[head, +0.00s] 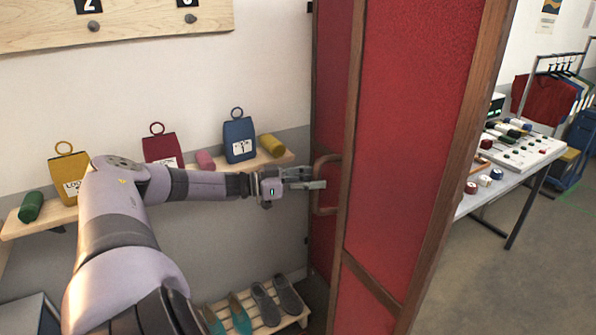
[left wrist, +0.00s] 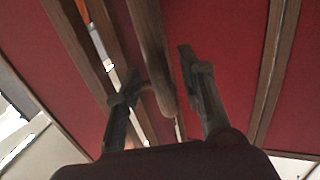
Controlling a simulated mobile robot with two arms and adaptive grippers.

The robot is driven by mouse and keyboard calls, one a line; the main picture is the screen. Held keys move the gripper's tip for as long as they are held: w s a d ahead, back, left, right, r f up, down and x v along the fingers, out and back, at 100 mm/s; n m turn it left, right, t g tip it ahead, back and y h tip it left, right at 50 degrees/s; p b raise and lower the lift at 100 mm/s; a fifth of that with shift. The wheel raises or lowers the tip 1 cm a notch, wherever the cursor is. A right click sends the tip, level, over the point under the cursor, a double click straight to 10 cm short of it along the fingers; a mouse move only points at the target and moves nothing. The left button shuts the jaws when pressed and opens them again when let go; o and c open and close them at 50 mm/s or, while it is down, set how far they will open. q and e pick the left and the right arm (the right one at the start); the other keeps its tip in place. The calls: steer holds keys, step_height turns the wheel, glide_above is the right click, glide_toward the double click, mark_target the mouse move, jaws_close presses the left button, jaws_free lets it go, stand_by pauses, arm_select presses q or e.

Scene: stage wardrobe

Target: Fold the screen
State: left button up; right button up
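The folding screen (head: 415,120) has red panels in brown wooden frames and stands upright at the centre right of the head view. Its panels meet at an angle, partly unfolded. A wooden handle (head: 326,211) sticks out from the frame on its left side. My left gripper (head: 314,178) is at this handle, with its fingers pointing right. In the left wrist view the fingers (left wrist: 160,68) are apart, and the handle bar (left wrist: 150,50) runs between them with gaps visible. Red panels fill most of that view. My right gripper is not in view.
A wall shelf (head: 12,228) with several colored bags and rolls is behind my left arm. A low shoe rack (head: 292,318) stands beneath. Right of the screen are a table (head: 480,200) with small items and a clothes rack (head: 560,55). Floor at lower right is clear.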

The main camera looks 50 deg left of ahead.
arm_select(q)
steer(key=v, duration=1.1)
steer(key=shift+s, duration=0.15)
steer(key=shift+c, duration=0.3)
